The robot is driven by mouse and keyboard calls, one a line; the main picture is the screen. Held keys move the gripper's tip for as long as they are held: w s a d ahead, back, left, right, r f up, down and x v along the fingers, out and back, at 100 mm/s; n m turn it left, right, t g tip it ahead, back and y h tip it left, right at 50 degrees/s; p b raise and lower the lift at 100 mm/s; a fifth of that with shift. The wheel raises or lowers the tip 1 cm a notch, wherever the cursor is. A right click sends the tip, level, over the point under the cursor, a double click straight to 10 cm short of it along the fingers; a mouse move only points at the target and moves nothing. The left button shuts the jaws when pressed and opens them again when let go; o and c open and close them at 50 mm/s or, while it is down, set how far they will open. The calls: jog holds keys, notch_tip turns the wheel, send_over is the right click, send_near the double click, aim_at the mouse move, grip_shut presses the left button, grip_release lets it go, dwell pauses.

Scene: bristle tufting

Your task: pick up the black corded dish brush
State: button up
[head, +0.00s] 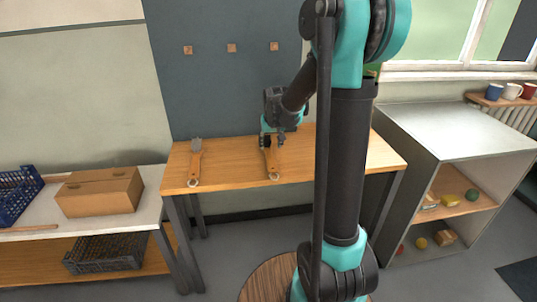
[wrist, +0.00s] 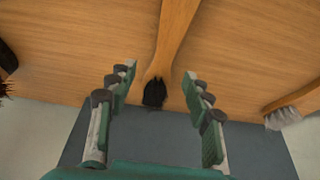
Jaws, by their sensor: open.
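A wooden-handled brush with a black bristle head (wrist: 153,93) lies on the wooden table, below my gripper. Its tan handle (wrist: 174,38) runs toward the top of the wrist view. In the head view, the handle (head: 273,163) points to the table's front edge and ends in a small pale loop; whether that is cord is too small to tell. My gripper (wrist: 158,74) is open and empty, its fingers on either side of the black head in the picture. I see no contact. In the head view my gripper (head: 273,136) hangs over the bristle end, partly hiding it.
A grey-bristled brush (wrist: 285,115) lies to one side, left in the head view (head: 196,160). A dark-bristled thing (wrist: 6,60) shows at the wrist view's left edge. The wooden table (head: 228,160) is clear between the brushes. A cardboard box (head: 100,193) stands on the left bench.

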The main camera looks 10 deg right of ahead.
aim_at(268, 153)
jog(key=shift+a+x, duration=0.15)
jog(key=shift+x, duration=1.3)
jog(key=shift+a+x, duration=0.1)
jog(key=shift+x, duration=1.3)
jog(key=shift+w+r, duration=0.1)
jog(key=shift+w, duration=0.05)
jog(key=shift+c, duration=0.2)
grip_shut()
